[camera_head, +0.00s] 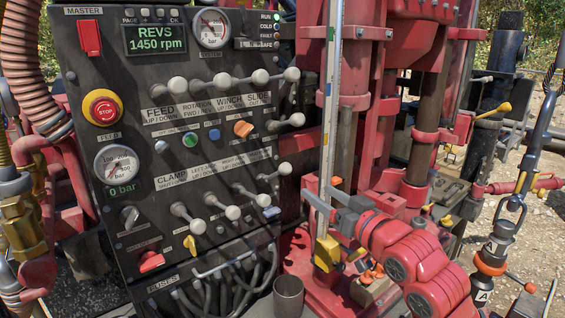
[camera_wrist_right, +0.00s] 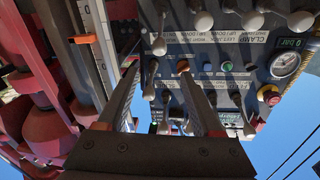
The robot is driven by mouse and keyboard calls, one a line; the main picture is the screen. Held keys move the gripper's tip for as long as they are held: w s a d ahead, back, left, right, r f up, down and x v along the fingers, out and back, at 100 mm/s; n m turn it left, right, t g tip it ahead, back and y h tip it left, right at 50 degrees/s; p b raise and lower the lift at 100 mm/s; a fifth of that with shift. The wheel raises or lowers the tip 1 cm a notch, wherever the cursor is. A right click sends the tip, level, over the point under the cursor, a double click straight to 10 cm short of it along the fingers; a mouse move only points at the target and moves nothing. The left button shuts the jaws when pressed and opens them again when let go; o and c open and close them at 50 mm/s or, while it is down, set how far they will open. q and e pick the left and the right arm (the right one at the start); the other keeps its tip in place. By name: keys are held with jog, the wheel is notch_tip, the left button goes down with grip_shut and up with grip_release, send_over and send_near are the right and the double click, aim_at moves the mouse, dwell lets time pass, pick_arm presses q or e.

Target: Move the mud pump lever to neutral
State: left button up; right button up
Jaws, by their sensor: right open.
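A dark control panel (camera_head: 140,165) carries several levers with pale round knobs, in an upper row, a lower row and along its right edge. Labels such as FEED, ROTATION, WINCH, SLIDE and CLAMP show; I cannot read a mud pump label, so I cannot tell which lever it is. One right-edge lever (camera_head: 285,170) is nearest my right gripper (camera_head: 322,190). That gripper is open and empty, right of the panel and in front of the mast. In the right wrist view the gripper (camera_wrist_right: 157,72) points at the panel, which appears upside down. My left gripper is out of view.
A pale vertical rail (camera_head: 330,100) and the red mast (camera_head: 385,80) stand close to my right gripper. Hoses (camera_head: 230,290) hang below the panel. A grey cup (camera_head: 288,296) stands at the panel's foot. A yellow-tipped handle (camera_head: 496,110) sticks out farther right.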

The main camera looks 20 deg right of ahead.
aim_at(288, 172)
jog(key=p+x, duration=0.6)
jog(key=x, duration=0.9)
jog(key=shift+w+a+f, duration=0.15)
jog(key=shift+w+f, duration=0.05)
jog(key=shift+w, duration=0.2)
grip_shut()
dwell(0.7)
